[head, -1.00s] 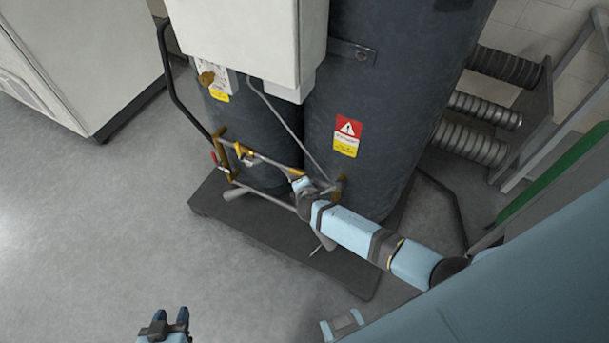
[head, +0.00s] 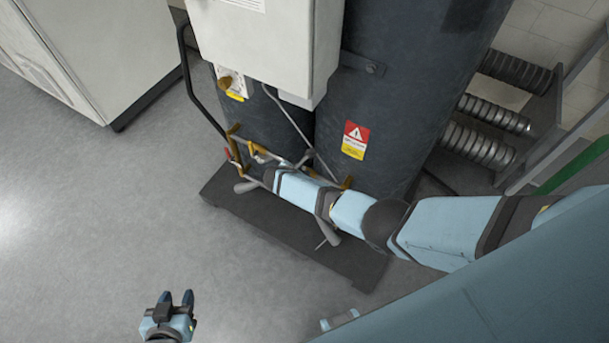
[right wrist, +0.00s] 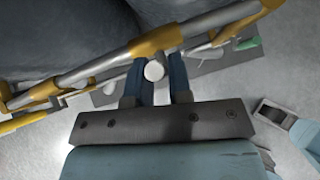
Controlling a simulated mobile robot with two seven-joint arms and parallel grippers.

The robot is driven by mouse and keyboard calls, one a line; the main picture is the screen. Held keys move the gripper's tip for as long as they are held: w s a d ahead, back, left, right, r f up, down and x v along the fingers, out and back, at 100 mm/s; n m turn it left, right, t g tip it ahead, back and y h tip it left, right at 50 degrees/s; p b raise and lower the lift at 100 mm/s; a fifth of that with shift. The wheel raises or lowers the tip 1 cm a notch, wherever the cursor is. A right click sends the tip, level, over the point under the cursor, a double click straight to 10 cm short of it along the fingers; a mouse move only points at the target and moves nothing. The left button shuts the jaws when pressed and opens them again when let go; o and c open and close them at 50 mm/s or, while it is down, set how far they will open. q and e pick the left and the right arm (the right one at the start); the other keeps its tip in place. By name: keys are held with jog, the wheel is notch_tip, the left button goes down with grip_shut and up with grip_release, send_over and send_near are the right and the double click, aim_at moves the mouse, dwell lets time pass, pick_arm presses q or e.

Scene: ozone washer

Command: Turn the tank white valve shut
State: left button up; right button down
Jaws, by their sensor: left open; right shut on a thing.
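The tank white valve shows as a pale, round-ended handle (right wrist: 154,71) between my right fingers in the right wrist view. In the head view a pale handle (head: 245,187) sticks out low on the pipework, at the front of the dark tanks. My right gripper (right wrist: 157,78) is shut on the white valve, just below a pipe with yellow-brown fittings. In the head view my right arm largely hides this gripper and part of the pipes. My left gripper (head: 176,297) is open and empty above the floor at the bottom.
The dark tanks (head: 400,110) stand on a dark base plate (head: 290,240). A white box (head: 270,45) hangs in front of them. A red-handled fitting (head: 228,155) is beside the pipes. Ribbed hoses (head: 480,142) lie at the right. The floor at the left is clear.

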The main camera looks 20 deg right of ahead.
jog(key=shift+w+g, duration=0.2)
jog(key=shift+g, duration=0.1)
dwell(0.4)
jog(key=c, duration=1)
grip_release()
jog(key=shift+c, duration=0.2)
jog(key=p+v, duration=0.3)
jog(key=v, duration=1)
jog(key=shift+a, duration=0.55)
jog(key=shift+s, duration=0.15)
